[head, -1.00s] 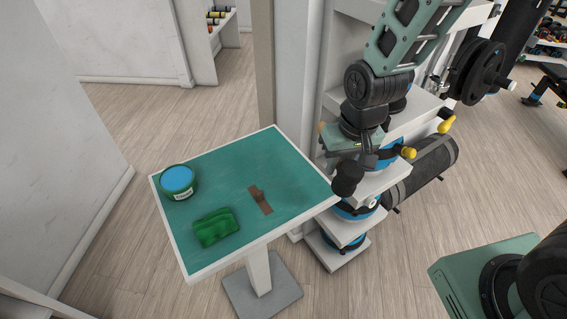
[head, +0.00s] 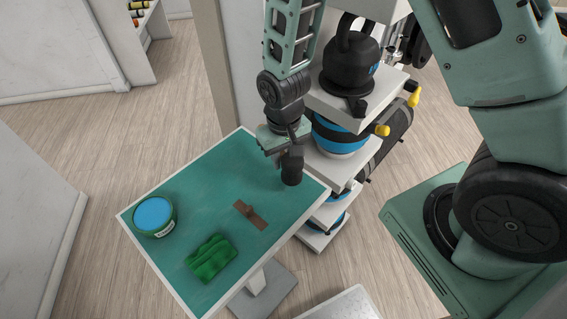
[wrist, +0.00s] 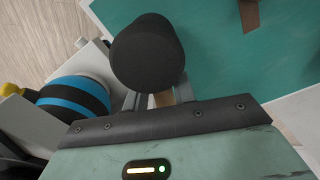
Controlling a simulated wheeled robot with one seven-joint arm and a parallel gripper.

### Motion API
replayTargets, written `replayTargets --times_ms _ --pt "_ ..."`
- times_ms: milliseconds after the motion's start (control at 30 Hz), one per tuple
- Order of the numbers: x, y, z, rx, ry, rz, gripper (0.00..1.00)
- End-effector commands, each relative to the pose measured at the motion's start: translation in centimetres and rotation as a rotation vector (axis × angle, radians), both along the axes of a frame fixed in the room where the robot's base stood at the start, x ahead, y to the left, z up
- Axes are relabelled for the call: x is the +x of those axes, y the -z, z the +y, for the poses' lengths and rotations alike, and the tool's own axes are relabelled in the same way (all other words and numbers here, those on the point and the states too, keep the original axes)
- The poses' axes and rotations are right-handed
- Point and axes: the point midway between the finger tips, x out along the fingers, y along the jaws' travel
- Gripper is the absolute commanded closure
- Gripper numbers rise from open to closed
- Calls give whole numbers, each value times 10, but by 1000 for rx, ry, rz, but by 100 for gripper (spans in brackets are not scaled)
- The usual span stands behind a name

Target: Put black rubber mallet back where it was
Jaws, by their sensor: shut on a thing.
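My gripper (head: 290,150) is shut on the black rubber mallet (head: 292,174). The mallet's dark round head hangs below the gripper, over the back right part of the green-topped table (head: 205,178). In the wrist view the black head (wrist: 147,55) fills the space before the jaws, and a bit of pale handle shows between the fingers. Most of the handle is hidden. I cannot tell whether the head touches the table top.
A white rack (head: 345,165) with a black kettlebell (head: 352,60) and blue-banded balls stands close at the right.

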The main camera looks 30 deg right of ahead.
Motion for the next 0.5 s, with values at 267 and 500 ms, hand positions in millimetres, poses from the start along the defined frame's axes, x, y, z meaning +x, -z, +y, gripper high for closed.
replayTargets --times_ms 267,500 --pt "-1 31 0 0 1 2 100" --pt "0 34 0 0 0 0 100"
